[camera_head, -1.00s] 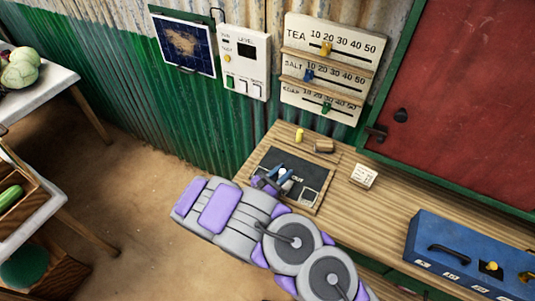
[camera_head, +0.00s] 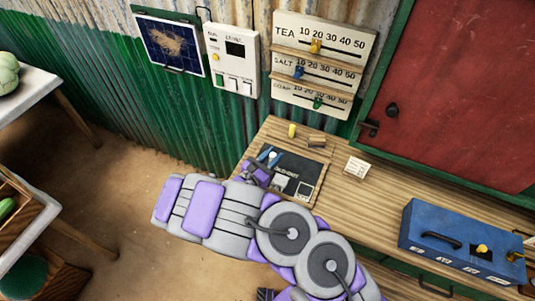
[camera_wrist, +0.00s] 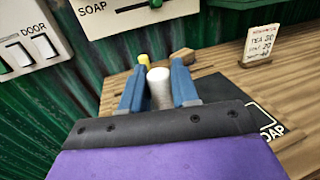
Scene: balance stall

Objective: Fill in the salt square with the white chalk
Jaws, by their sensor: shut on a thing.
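The dark slate (camera_head: 314,169) lies on the wooden counter, with outlined squares and lettering along its near part. A pale, whitish patch (camera_head: 281,183) shows near the lower middle of the slate; I cannot read which label belongs to it. My gripper (camera_head: 268,155) is over the slate's far left part, its blue fingers shut on the white chalk (camera_wrist: 160,88). The chalk stands upright between the fingers in the wrist view; its lower end is hidden, so I cannot tell whether it touches the slate.
A yellow chalk (camera_head: 292,131) and a brown block (camera_head: 317,140) sit behind the slate. A small card (camera_head: 357,167) stands to the right, and a blue box (camera_head: 463,242) is further right. Sliders for tea, salt and soap hang on a wall board (camera_head: 322,65).

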